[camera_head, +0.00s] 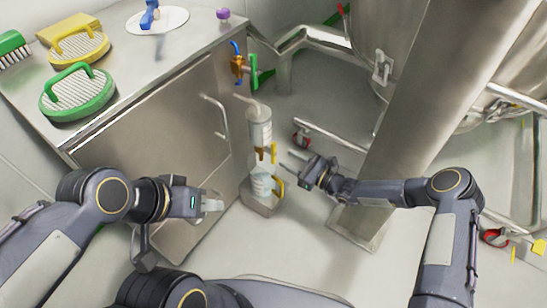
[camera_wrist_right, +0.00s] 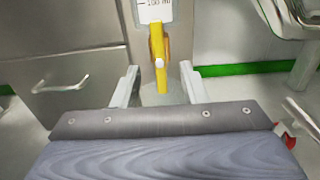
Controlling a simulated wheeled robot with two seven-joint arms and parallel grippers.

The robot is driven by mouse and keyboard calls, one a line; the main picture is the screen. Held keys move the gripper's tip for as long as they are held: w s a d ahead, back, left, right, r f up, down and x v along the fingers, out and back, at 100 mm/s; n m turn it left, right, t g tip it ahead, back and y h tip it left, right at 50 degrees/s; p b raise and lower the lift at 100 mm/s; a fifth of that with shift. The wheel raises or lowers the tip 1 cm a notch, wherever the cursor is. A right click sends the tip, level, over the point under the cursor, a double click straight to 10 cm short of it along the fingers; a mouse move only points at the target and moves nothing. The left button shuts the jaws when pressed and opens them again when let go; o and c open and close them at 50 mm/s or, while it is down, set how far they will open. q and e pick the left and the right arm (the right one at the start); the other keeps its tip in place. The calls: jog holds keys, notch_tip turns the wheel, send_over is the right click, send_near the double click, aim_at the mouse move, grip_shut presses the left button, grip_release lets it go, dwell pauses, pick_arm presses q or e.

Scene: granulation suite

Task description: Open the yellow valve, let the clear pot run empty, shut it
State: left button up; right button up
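The clear pot (camera_head: 260,128) is an upright cylinder beside the steel cabinet, with a pipe at its top. Its scale also shows in the right wrist view (camera_wrist_right: 153,10). The yellow valve handle (camera_head: 269,154) sits below it and hangs down in the right wrist view (camera_wrist_right: 159,58). A second clear vessel (camera_head: 262,184) with a yellow handle stands underneath in a grey tray (camera_head: 260,206). My right gripper (camera_head: 290,161) is open, its fingers (camera_wrist_right: 163,82) apart on either side of the yellow handle, not touching it. My left gripper (camera_head: 214,205) is away from the pot, in front of the cabinet; its finger gap is unclear.
The steel cabinet (camera_head: 150,130) has a bar handle (camera_head: 216,115). Brushes (camera_head: 78,92) lie on its top. A large steel column (camera_head: 415,110) stands at right. Floor between is clear.

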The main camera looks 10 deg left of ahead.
aim_at(275, 152)
jog(key=b+x, duration=0.2)
jog(key=x, duration=0.4)
jog(key=shift+a, duration=0.15)
jog(key=shift+w+a+r, duration=0.1)
jog(key=shift+a, duration=0.3)
jog(key=shift+c, duration=0.5)
grip_shut()
